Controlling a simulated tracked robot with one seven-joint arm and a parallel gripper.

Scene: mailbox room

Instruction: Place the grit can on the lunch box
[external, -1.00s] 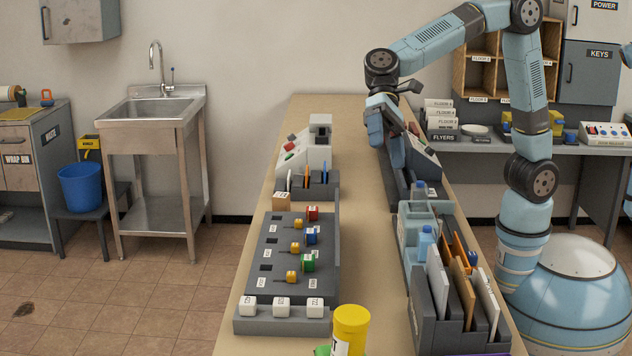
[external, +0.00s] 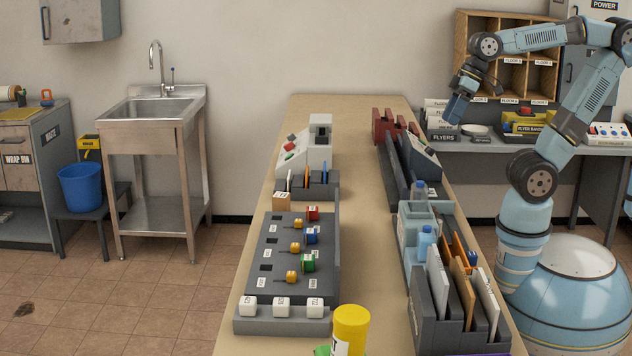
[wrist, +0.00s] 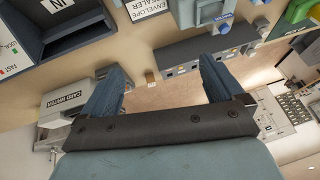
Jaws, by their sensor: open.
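A yellow-capped can (external: 350,328) with a white label stands at the near end of the long table, cut off by the bottom edge of the external view. It may be the grit can; its label is not fully readable. A bit of something green (external: 322,350) shows at its foot. I cannot make out a lunch box for certain. My gripper (external: 459,107) is raised beyond the table's right side, in front of the pigeonhole shelf and far from the can. In the wrist view my gripper (wrist: 160,88) is open, with nothing between its fingers.
The table (external: 365,200) has a clear middle strip. A grey block panel (external: 285,260) lines its left side; a file rack (external: 455,300), blue bottles and a red rack (external: 392,128) line the right. The wrist view shows a card writer (wrist: 72,101).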

